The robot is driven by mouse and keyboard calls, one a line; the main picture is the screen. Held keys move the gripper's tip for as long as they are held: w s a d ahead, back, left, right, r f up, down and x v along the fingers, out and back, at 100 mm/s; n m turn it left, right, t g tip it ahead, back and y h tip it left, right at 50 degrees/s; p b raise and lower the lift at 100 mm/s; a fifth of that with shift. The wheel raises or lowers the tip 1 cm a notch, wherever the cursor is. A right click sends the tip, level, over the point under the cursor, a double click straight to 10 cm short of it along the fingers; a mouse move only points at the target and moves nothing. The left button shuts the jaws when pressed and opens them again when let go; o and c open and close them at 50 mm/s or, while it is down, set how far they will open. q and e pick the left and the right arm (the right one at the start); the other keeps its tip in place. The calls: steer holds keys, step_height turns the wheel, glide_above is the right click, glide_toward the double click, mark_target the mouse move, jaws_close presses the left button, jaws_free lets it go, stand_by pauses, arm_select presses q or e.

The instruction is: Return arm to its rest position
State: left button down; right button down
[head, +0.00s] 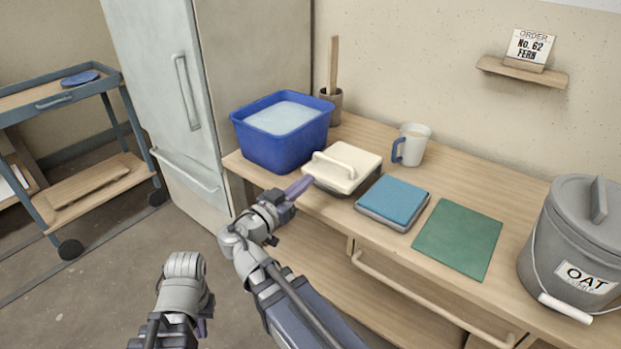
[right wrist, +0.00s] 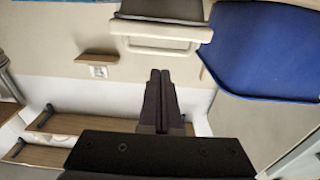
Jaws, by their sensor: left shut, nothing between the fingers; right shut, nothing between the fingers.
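My right gripper (head: 308,181) reaches over the table's front edge, close to the near left corner of a dark container with a cream handled lid (head: 347,170). Its fingers are together and empty, which also shows in the right wrist view (right wrist: 160,78). There the cream handle (right wrist: 163,46) appears beyond the fingertips, with a gap in the picture; whether they touch the container is hard to tell in the head view. My left gripper (head: 203,326) is low at the bottom left, over the floor, shut and mostly hidden behind its own wrist.
A blue tub (head: 262,148) of pale liquid stands left of the lidded container. A mug (head: 413,144), blue block (head: 392,200), green mat (head: 458,238) and grey OAT bucket (head: 575,245) are on the table (head: 480,172). A cart (head: 85,185) and fridge (head: 165,90) stand left.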

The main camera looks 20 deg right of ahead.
steer(key=shift+a, duration=0.1)
steer(key=s+a+f+n+g+y, duration=0.2)
steer(key=f+n+y, duration=0.1)
steer(key=f, duration=0.4)
steer(key=s+a+f+n+g+y, duration=0.2)
steer(key=s+a+f+n+y, duration=0.15)
steer(key=f, duration=0.35)
steer(key=s+a+f+n+g+y, duration=0.2)
steer(key=s+a+f+n+y, duration=0.25)
steer(key=a, duration=0.25)
steer(key=s+a+f+n+g+y, duration=0.25)
steer(key=a+f+n+y, duration=0.2)
steer(key=a, duration=0.25)
step_height(320, 180, up, 35)
steer(key=s+p, duration=0.1)
steer(key=p, duration=3.4)
steer(key=shift+a+n, duration=0.25)
steer(key=shift+n, duration=0.2)
